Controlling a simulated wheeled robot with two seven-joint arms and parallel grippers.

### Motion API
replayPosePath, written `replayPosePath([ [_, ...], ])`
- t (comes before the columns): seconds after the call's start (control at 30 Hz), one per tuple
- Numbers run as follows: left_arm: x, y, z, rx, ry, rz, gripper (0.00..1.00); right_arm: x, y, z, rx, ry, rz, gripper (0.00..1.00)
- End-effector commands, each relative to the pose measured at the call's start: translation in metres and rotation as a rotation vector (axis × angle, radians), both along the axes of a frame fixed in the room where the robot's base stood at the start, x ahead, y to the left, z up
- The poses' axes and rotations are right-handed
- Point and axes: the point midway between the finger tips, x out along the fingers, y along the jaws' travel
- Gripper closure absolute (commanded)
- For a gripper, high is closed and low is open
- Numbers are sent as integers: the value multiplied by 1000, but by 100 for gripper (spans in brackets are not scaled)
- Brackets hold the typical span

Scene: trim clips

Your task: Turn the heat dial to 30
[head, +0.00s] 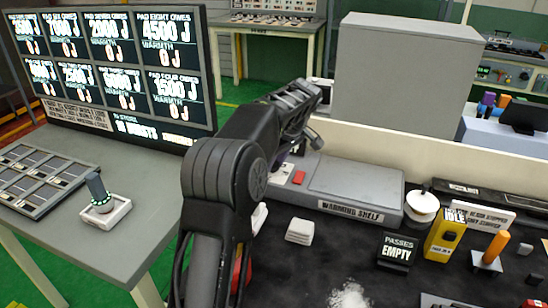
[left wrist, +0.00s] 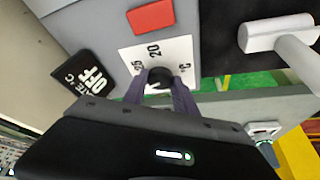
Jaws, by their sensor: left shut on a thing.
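The heat dial (left wrist: 158,75) is a small black knob on a white scale plate (left wrist: 178,52) in the left wrist view. The numbers 20 and 25 and a °C mark show on the plate; the dial's pointer is hidden. My left gripper (left wrist: 159,86) is shut on the dial, with a purple-grey finger on each side. In the head view my left arm reaches over the left end of the grey warming shelf (head: 355,187) and hides the dial. My right gripper is not in view.
A red button (left wrist: 152,16) sits close to the scale plate. White blocks (head: 300,231), a PASSES EMPTY sign (head: 397,250) and a lidded white pot (head: 421,207) stand on the dark counter. A grey table with a large readout board (head: 110,70) is at left.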

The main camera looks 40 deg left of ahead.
Motion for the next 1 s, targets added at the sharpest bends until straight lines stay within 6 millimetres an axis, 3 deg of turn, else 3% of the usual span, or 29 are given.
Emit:
replayPosePath([
  [0.33, 2, 0, 2, 1, -2, 180, 100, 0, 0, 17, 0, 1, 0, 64],
  [0.87, 2, 0, 1, 0, -3, 212, 100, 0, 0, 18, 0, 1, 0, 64],
  [0.9, 2, 0, 1, 0, -3, 212, 64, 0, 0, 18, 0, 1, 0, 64],
  [1.0, 2, 0, 1, 0, -3, 212, 56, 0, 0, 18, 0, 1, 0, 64],
])
